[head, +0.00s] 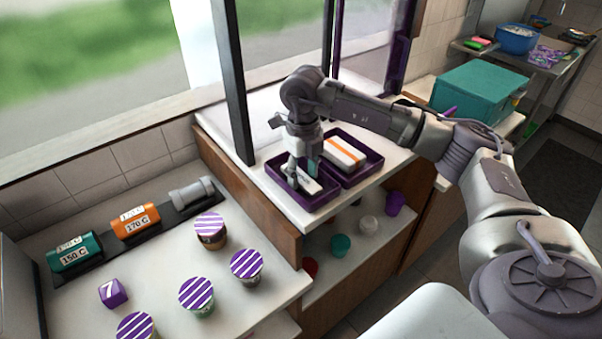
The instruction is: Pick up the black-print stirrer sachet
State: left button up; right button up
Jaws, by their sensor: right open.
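A white packet with a dark stripe, which looks like the black-print stirrer sachet (308,184), lies in the left purple tray (316,205) on the white counter. My right gripper (302,172) points down into this tray, right over the sachet. Its fingers are apart, one on the left and one on the right. The gripper hides part of the sachet, and I cannot tell if the fingers touch it. A white sachet with an orange stripe (344,152) lies in the right purple tray (374,165). My left gripper is not in view.
Window posts (232,85) rise close to the left of my right gripper. The lower counter at left holds several striped-lid cups (247,264), a purple cube (113,293) and labelled boxes (137,222). A teal box (481,92) stands at right.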

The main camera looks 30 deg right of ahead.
jog(key=shift+f, duration=0.15)
jog(key=shift+c, duration=0.2)
jog(key=c, duration=0.5)
